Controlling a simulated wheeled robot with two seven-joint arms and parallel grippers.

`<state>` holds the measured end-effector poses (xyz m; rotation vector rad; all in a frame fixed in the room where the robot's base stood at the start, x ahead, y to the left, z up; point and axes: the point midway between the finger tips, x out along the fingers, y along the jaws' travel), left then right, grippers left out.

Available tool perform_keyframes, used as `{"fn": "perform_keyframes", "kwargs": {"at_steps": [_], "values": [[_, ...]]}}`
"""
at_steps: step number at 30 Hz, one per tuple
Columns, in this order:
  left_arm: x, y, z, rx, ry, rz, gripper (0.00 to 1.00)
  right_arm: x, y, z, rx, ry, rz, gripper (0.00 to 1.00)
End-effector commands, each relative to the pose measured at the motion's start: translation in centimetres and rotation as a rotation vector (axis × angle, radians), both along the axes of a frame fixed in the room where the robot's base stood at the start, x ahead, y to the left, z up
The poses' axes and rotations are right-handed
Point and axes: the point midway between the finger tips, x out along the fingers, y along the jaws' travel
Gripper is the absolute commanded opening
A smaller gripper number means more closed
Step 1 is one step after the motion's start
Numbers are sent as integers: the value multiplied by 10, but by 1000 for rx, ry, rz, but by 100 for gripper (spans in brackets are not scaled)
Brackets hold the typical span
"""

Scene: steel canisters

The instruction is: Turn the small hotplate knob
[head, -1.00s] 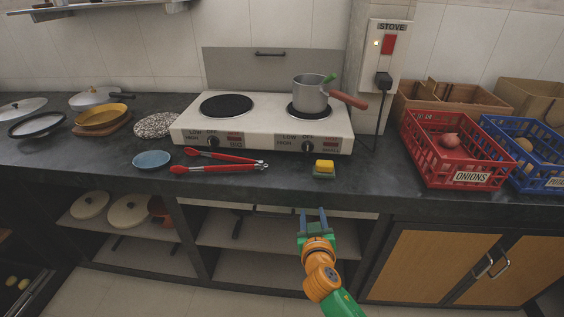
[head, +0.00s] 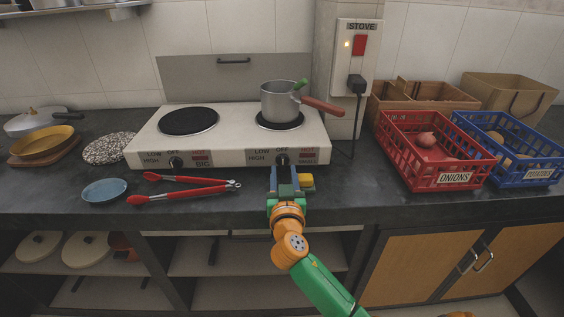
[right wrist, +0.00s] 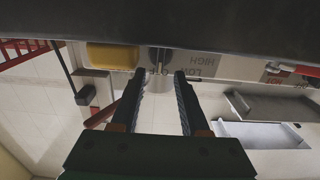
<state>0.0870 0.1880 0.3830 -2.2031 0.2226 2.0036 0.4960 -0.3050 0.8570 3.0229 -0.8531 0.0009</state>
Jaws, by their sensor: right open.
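The white two-burner hotplate (head: 228,145) stands on the dark counter. Its small knob (head: 282,159), a dark round knob, is on the front panel at the right, between the LOW/HIGH and SMALL labels. My right gripper (head: 283,170) is open just in front of and slightly below this knob, its fingers pointing at it. In the right wrist view the open fingers (right wrist: 160,74) spread on either side of the OFF marking, with nothing visible gripped between them. Whether they touch the knob cannot be told. The big knob (head: 176,162) is to the left. My left gripper is out of view.
A saucepan (head: 279,103) stands on the right burner, its handle pointing right. A yellow sponge (head: 306,181) lies close to the right of my gripper. Red tongs (head: 180,195) and a blue plate (head: 105,191) lie left. A red crate (head: 440,150) stands right.

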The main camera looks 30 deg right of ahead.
Motion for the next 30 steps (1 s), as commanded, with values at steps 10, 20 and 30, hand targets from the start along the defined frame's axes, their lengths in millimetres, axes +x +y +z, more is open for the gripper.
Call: {"fn": "perform_keyframes", "kwargs": {"at_steps": [10,20,30], "values": [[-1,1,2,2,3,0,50,30,-19,0,2,1,0,45],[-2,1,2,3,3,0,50,30,-18,0,1,2,0,0],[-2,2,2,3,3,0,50,30,-18,-1,-15,12,0,0]]}}
